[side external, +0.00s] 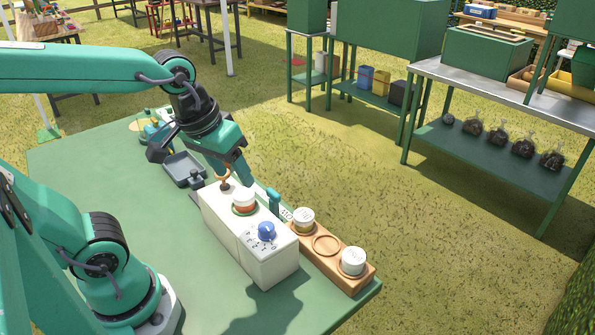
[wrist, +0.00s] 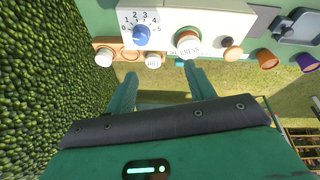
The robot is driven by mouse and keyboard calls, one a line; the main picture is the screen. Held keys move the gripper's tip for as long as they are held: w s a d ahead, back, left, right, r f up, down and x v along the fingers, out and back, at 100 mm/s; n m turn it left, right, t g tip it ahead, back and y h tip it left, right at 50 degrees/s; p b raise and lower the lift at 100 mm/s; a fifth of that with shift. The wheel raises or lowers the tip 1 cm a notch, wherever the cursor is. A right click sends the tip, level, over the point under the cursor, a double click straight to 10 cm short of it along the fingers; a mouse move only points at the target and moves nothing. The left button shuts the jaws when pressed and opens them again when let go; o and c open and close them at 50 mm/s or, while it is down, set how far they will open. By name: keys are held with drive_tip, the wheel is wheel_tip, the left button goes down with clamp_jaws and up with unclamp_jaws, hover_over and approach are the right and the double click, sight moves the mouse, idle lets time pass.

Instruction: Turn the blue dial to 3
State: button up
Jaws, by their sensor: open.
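The blue dial (side external: 266,231) sits on the near right end of a white box (side external: 222,213), inside an arc of printed numbers. In the wrist view the dial (wrist: 141,36) is at upper left, with numbers from 0 to 5 around it. Its pointer is too small to read surely. My gripper (side external: 259,191) is open and empty at the far side of the box, apart from the dial. In the wrist view its two fingers (wrist: 159,74) spread below the box, with bare grass seen between them.
A red-and-white pot (side external: 244,202) and an orange-brown knob (side external: 225,184) stand on the box. A wooden rack (side external: 330,267) beside it holds two white-lidded jars and one empty ring. A grey tray (side external: 184,170) lies behind. The green tabletop (side external: 110,190) is clear at left.

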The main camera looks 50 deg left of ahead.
sight(266, 225)
drive_tip(key=shift+w+d+f+n+g, duration=1)
drive_tip(key=shift+d+f+n, duration=0.1)
drive_tip(key=shift+n, duration=0.4)
drive_tip(key=shift+w+d+f+n+g, duration=0.95)
drive_tip(key=shift+d+f+n, duration=0.1)
drive_tip(key=shift+n, duration=0.45)
drive_tip(key=shift+f, duration=3.9)
drive_tip(key=c, duration=1)
